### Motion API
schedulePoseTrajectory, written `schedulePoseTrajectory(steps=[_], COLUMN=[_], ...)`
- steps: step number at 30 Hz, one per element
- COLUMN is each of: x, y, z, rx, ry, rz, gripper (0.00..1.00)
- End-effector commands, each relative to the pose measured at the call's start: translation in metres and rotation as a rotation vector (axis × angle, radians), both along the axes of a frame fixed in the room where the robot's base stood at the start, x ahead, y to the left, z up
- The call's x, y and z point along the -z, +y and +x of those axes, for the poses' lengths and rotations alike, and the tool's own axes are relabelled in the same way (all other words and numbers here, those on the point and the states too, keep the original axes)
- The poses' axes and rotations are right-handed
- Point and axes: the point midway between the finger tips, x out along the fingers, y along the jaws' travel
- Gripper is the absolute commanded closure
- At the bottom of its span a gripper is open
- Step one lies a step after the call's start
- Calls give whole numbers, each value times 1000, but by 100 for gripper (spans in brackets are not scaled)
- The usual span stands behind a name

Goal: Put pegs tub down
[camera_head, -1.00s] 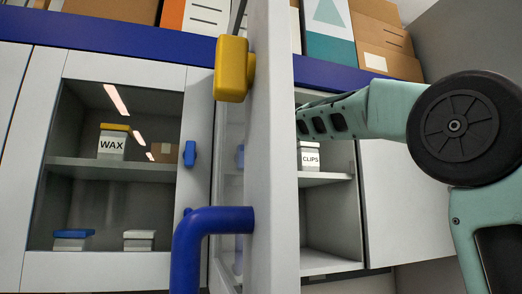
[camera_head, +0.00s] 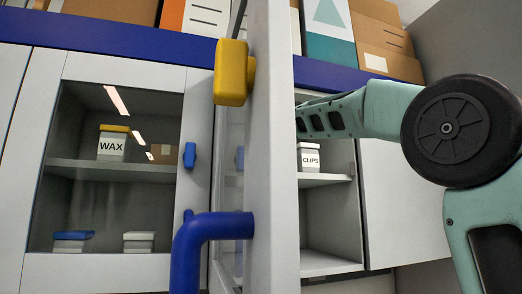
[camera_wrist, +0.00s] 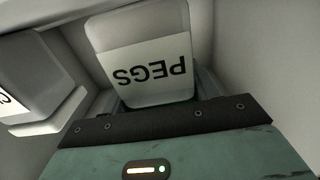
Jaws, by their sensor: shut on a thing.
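The pegs tub (camera_wrist: 138,35), pale with a white label reading PEGS upside down, fills the upper middle of the wrist view. My gripper (camera_wrist: 160,92) is shut on it. The tub hides most of the fingers. In the head view, the open cabinet door hides the gripper and pegs tub; my arm reaches into the cabinet behind the door's edge. I cannot tell whether the tub touches a shelf.
A clips tub (camera_head: 311,158) stands on the cabinet shelf (camera_head: 325,180), and shows close at the left of the wrist view (camera_wrist: 38,75). The open door (camera_head: 272,190) stands left of my arm. A wax tub (camera_head: 111,145) is behind glass in the left cabinet.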

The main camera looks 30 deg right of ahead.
Motion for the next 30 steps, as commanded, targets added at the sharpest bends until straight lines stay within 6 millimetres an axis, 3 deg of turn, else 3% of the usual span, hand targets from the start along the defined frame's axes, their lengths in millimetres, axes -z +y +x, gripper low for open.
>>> schedulePoseTrajectory(steps=[6,9,21,30], x=[-29,-20,-20,-23], y=[0,7,36,48], z=[0,-24,-126,-167], rx=[-1,-3,-2,-1], ry=[-4,-5,-6,-2], rz=[0,0,-1,-1], gripper=[72,72,72,72])
